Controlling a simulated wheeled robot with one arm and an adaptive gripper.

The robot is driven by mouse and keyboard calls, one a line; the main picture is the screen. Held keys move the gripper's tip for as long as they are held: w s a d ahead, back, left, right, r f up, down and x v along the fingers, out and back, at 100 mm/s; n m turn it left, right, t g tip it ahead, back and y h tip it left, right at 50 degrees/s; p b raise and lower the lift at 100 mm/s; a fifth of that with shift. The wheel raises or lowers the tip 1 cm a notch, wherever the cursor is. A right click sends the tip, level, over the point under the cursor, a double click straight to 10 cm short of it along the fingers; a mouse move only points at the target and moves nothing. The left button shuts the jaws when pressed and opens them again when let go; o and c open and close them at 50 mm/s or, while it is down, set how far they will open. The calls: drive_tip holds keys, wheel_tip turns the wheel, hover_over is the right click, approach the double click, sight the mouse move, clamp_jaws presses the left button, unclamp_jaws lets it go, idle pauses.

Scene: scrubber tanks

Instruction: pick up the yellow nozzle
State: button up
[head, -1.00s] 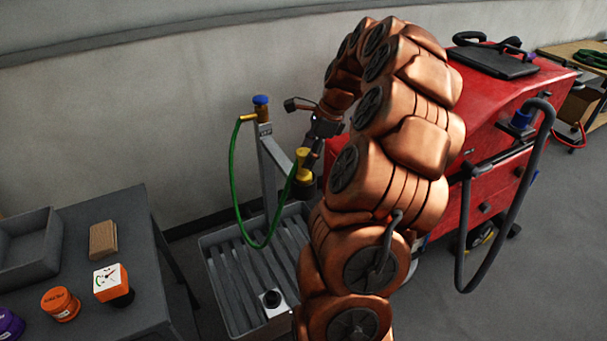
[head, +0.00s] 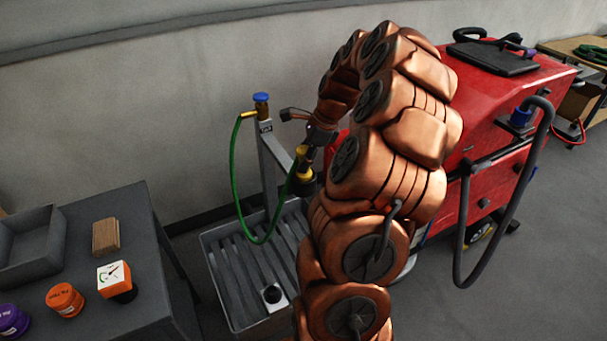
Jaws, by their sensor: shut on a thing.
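The yellow nozzle (head: 302,151) shows in the head view near the top of a dark holder with a yellow band, beside the grey metal post. A green hose (head: 236,180) loops from a brass fitting on the post down and up to this spot. My gripper (head: 307,148) is at the nozzle and shut on it. My arm comes over from the right, and the fingers are small, dark and partly hidden. I cannot tell whether the nozzle is clear of its holder.
The post (head: 270,165) with a blue-topped valve (head: 261,98) stands over a slatted grey basin (head: 225,262). A red scrubber machine (head: 500,110) is at right.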

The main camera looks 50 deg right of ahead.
clamp_jaws()
